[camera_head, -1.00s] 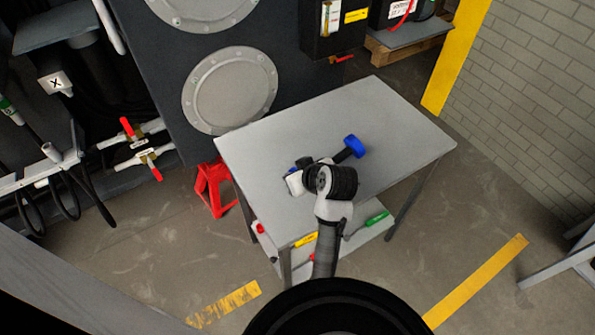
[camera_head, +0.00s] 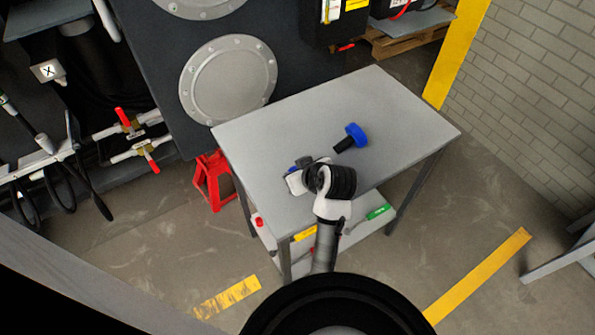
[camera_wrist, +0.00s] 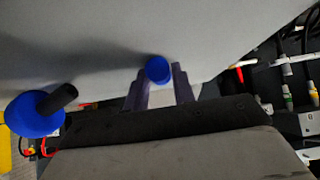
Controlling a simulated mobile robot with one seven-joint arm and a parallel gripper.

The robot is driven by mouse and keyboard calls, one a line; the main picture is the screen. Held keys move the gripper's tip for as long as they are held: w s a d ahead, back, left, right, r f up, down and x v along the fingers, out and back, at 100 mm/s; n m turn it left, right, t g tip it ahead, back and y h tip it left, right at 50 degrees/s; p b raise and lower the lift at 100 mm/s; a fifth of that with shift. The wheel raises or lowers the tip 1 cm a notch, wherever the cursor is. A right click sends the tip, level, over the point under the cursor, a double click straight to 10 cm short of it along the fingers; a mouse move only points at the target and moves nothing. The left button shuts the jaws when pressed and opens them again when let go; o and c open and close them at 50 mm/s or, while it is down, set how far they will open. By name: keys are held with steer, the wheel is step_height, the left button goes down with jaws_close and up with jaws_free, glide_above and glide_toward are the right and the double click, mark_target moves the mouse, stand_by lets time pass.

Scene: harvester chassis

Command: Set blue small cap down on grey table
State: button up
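The blue small cap (camera_wrist: 158,69) sits between the tips of my gripper (camera_wrist: 160,72) in the wrist view. The fingers flank it closely on both sides and appear shut on it. In the head view only a sliver of blue (camera_head: 292,170) shows beside my gripper (camera_head: 296,172), and my wrist hides most of the fingers. The cap is over the left front part of the grey table (camera_head: 270,135), close to its surface. I cannot tell whether it touches the top. The bare tabletop also shows in the wrist view (camera_wrist: 90,35).
A larger blue-headed part with a black stem (camera_head: 355,134) lies on the table right of my gripper; it shows at left in the wrist view (camera_wrist: 38,112). A lower shelf holds coloured items. A red stand (camera_head: 212,180) is left of the table.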

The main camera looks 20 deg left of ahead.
steer(key=o, duration=0.4)
steer(key=shift+o, duration=0.2)
steer(key=p+v, duration=0.3)
steer(key=v, duration=1.1)
